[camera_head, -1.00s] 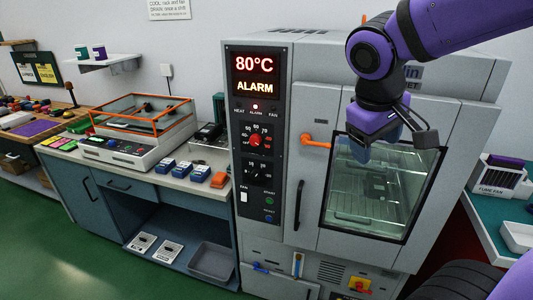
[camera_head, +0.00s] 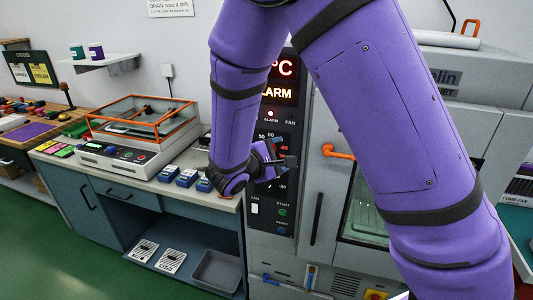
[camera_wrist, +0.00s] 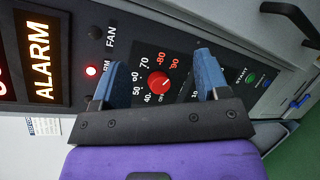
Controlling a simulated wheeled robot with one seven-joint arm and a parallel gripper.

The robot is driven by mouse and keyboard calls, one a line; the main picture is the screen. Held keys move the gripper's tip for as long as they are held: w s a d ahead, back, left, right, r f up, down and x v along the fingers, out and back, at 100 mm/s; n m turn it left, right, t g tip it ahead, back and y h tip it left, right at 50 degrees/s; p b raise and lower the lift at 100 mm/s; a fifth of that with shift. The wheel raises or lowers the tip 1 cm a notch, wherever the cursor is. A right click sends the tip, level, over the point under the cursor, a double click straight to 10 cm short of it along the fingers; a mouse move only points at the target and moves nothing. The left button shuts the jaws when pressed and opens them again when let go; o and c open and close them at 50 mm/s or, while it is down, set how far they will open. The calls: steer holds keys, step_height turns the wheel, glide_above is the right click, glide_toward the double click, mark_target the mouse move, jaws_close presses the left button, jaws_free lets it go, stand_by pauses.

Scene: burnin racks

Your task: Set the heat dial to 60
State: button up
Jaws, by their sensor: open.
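The red heat dial (camera_wrist: 159,82) shows in the wrist view on the black control panel (camera_wrist: 130,45), inside a ring of numbers from 40 to 90. Its exact pointer setting is too small to tell. My gripper (camera_wrist: 162,66) is open. Its two blue fingers stand on either side of the dial, apart from it in the picture; the depth gap cannot be told. In the head view my gripper (camera_head: 277,157) is at the panel, and my arm and gripper hide most of the dial. The panel display (camera_head: 280,80) reads ALARM, partly covered by my arm.
A lower black dial scale (camera_wrist: 205,90) lies beside the heat dial, partly behind a finger. The green START button (camera_head: 282,212) and blue RESET button are below. An orange door handle (camera_head: 337,152) juts out right of the panel.

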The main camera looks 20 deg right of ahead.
steer(key=w+a+f+n+t+y, duration=0.2)
steer(key=w+a+f+n+t, duration=0.1)
steer(key=a+f+n+t, duration=0.3)
steer(key=w+d+m, duration=0.1)
steer(key=w+d, duration=0.5)
steer(key=w, duration=0.2)
steer(key=shift+d+g, duration=0.15)
steer(key=shift+g, duration=0.15)
steer(key=shift+r, duration=0.1)
steer(key=c, duration=0.9)
